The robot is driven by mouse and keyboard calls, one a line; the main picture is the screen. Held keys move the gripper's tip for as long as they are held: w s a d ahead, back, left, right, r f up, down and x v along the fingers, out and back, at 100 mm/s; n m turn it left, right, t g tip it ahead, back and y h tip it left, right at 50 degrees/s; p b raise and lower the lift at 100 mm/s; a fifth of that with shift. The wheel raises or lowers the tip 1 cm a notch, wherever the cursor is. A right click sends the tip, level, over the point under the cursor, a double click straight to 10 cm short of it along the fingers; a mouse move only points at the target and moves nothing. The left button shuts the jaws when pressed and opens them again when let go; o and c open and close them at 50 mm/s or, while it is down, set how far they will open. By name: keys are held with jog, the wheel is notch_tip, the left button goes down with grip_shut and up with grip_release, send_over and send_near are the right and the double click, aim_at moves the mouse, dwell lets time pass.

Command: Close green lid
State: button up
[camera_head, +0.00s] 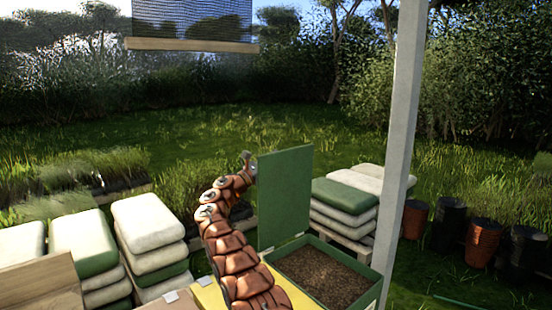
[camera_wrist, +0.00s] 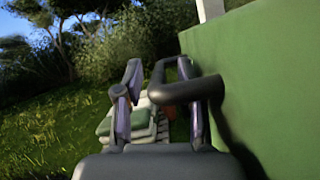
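The green lid (camera_head: 285,198) stands upright, open, at the back left edge of a green box (camera_head: 372,297) filled with brown soil. In the wrist view the lid (camera_wrist: 265,80) fills the right side. A dark bar handle (camera_wrist: 185,90) sticks out from the lid's face. My gripper (camera_head: 247,160) is raised just left of the lid's upper part. In the wrist view my gripper (camera_wrist: 159,72) has its fingers apart. The handle crosses the right finger and bends into the gap between the fingers. I cannot tell whether it touches them.
Stacked white and green sacks stand at the left (camera_head: 150,235) and on a pallet behind the box (camera_head: 345,200). A grey post (camera_head: 398,140) rises right of the box. Black and orange pots (camera_head: 482,240) stand farther right. Open grass lies behind.

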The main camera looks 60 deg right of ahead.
grip_shut()
dwell(0.4)
dwell(0.4)
